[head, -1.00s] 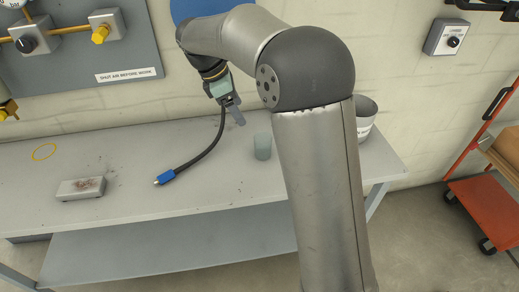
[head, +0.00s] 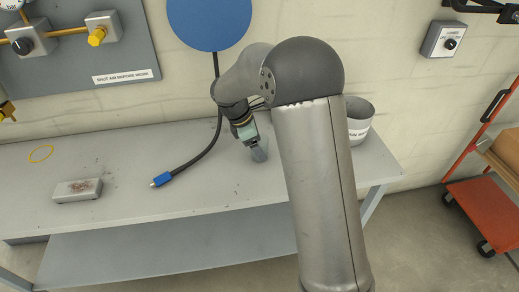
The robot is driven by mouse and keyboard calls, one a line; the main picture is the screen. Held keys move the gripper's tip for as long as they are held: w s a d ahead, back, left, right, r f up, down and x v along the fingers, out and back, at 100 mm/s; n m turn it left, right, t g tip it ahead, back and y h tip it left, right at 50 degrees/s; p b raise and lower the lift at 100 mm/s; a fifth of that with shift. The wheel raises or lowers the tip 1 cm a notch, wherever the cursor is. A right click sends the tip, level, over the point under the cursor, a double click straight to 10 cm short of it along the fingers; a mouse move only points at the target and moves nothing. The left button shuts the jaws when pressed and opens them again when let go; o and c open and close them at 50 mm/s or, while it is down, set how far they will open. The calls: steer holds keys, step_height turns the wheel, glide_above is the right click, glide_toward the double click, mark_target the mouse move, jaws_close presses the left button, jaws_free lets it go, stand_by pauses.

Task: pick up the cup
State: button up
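The grey-green cup (head: 264,145) stands upright on the grey workbench (head: 215,185), just left of my arm. My gripper (head: 258,152) points down right at the cup and hides much of it. The fingers look to be in front of or around the cup; I cannot tell which, or whether they touch it. The gap between the fingers is too small to make out.
A black hose (head: 205,152) with a blue end (head: 161,179) lies left of the gripper. A small grey block (head: 77,190) sits further left, below a yellow ring (head: 41,153). The bench's front middle is clear.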

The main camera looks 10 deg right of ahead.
steer(key=shift+x, duration=0.9)
steer(key=shift+r, duration=0.1)
steer(key=c, duration=1)
steer(key=shift+r, duration=0.1)
